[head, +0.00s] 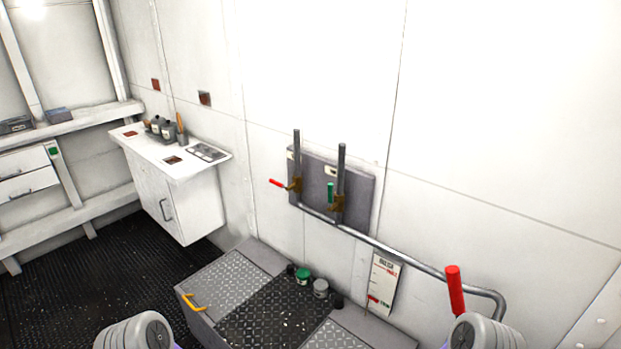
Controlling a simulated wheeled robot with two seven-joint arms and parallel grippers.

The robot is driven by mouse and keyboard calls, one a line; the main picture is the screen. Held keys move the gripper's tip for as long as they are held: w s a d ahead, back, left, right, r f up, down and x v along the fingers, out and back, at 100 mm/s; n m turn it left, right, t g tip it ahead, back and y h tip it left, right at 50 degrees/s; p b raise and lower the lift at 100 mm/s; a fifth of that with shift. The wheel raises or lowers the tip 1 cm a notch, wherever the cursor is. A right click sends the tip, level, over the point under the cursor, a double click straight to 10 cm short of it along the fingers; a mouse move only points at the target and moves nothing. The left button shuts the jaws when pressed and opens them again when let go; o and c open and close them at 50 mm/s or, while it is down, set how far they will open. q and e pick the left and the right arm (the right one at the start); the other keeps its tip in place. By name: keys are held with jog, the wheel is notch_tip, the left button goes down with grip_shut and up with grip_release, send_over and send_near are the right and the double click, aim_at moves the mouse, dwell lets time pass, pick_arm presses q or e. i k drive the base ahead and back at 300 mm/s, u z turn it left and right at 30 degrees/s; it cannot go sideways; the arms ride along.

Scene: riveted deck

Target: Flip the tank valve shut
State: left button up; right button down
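Two upright grey pipes stand in front of a grey panel (362,190) on the white wall, each with a brass valve. The left brass valve (294,185) has a red handle (276,182) sticking out sideways to the left, across its pipe. The right brass valve (337,203) has a green handle (330,191) standing upright, along its pipe. I cannot read a label that tells which one is the tank valve. Two ribbed pale parts of my arms show at the bottom edge, but neither gripper is in view.
A grey pipe (400,256) runs from the valves down to the right. A large red handle (455,291) stands before it, near a "BILGE" sign (386,275). Below is a tread-plate locker (225,277) with a yellow handle and small cans. A white cabinet (180,195) hangs left. Dark floor is open.

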aim_at(330, 196)
jog(key=z, duration=0.45)
jog(key=k, duration=1.05)
jog(key=u, duration=0.5)
jog(key=i, duration=1.35)
jog(key=z, duration=0.4)
